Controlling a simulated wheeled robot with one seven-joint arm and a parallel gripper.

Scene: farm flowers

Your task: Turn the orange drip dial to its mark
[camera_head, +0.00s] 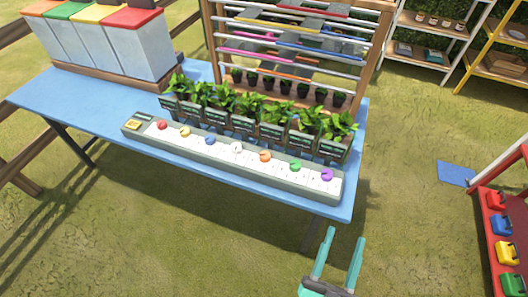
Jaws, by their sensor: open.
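The orange drip dial (265,156) sits on a long grey panel (225,170) along the front of a blue table (95,110). It is between the white dial (237,147) and the green dial (295,166). Small marks show on the white strip by the dials, but the orange dial's own mark is too small to tell. My gripper (341,240) is at the bottom right, with its two teal fingers apart and nothing between them. It is in front of the table's near edge, away from the orange dial.
Red (162,125), yellow (185,131), blue (210,140) and purple (327,175) dials share the panel. Potted plants (243,106) stand close behind it, before a wooden rack (212,50). Bins with coloured lids (140,50) stand at left.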

